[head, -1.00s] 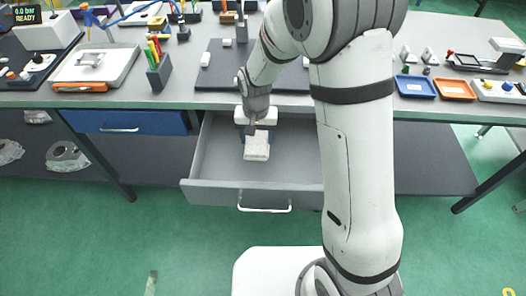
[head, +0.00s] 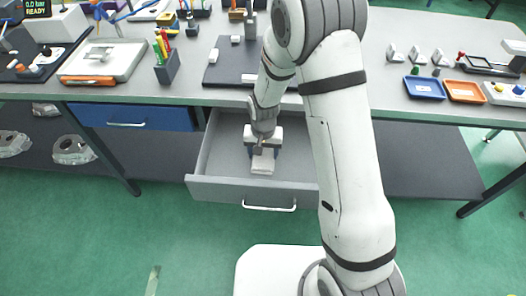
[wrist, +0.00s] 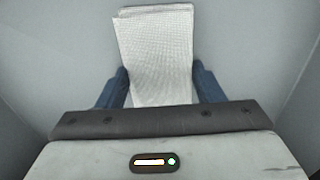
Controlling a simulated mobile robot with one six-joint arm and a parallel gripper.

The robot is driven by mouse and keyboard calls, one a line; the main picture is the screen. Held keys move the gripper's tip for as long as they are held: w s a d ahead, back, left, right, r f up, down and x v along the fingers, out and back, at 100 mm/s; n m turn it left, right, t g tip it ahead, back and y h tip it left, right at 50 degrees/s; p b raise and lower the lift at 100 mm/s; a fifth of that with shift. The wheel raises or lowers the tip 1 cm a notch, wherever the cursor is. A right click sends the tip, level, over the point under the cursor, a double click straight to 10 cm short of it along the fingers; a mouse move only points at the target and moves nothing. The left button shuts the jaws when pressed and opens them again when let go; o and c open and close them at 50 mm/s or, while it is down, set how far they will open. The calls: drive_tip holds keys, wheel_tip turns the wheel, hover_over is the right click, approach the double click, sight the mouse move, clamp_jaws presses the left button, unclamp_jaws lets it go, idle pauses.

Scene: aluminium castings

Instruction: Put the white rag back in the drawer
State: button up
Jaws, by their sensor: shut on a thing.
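The white rag (wrist: 158,50) is a folded, textured cloth between the two blue fingers of my gripper (wrist: 160,85) in the wrist view. My gripper is shut on it. In the head view the rag (head: 262,166) shows below my gripper (head: 262,150), inside the outline of the open grey drawer (head: 240,190). Grey drawer surfaces surround the rag in the wrist view. I cannot tell whether the rag touches the drawer floor. My arm hides the drawer's right part in the head view.
The drawer hangs open under the grey workbench (head: 420,112), its handle (head: 270,208) at the front. A closed blue drawer (head: 130,117) is to its left. The bench top holds a pen holder (head: 167,68), a dark mat (head: 225,65), and blue (head: 424,88) and orange (head: 465,92) trays. The drawer shows no other objects.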

sight(264, 154)
drive_tip(key=o, duration=0.9)
drive_tip(key=shift+o, duration=0.2)
wheel_tip(264, 154, up, 12)
drive_tip(key=shift+r+p, duration=0.2)
drive_tip(key=shift+p, duration=0.15)
drive_tip(key=s+d+r+t, duration=0.2)
drive_tip(key=s+d+r, duration=1.2)
drive_tip(key=s+d, duration=0.3)
drive_tip(key=shift+d+r, duration=0.2)
drive_tip(key=shift+r, duration=0.2)
drive_tip(key=shift+s, duration=0.1)
